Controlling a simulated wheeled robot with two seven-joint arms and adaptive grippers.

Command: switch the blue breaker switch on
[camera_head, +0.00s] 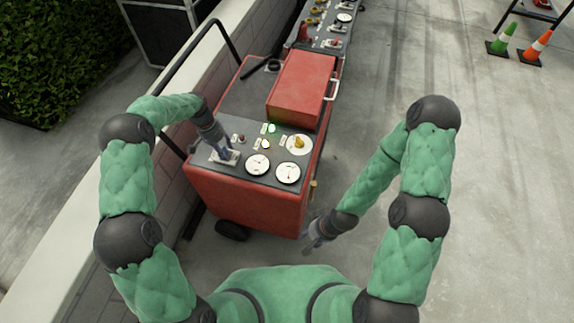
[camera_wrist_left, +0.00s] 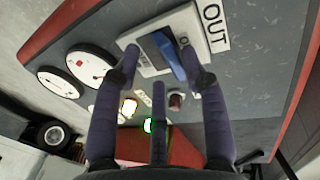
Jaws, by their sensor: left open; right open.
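The blue breaker switch (camera_wrist_left: 168,56) sits on a pale plate (camera_wrist_left: 150,66) beside an "OUT" label (camera_wrist_left: 215,27) in the left wrist view. In the head view the plate (camera_head: 233,159) lies at the near left of the red machine's grey top panel, with the switch mostly hidden by my left gripper. My left gripper (camera_head: 225,154) is open over the plate; in the left wrist view two fingers stand on either side of the blue switch and a third is below it. Contact cannot be told. My right gripper (camera_head: 312,240) is open and empty, beside the machine's near right corner.
The red machine (camera_head: 245,200) carries dials (camera_head: 288,173), a yellow knob (camera_head: 299,144), a lit green lamp (camera_head: 271,128) and a red box (camera_head: 301,88). A wall and black rail (camera_head: 190,50) are to the left. Cones (camera_head: 535,47) stand far right; the ground between is clear.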

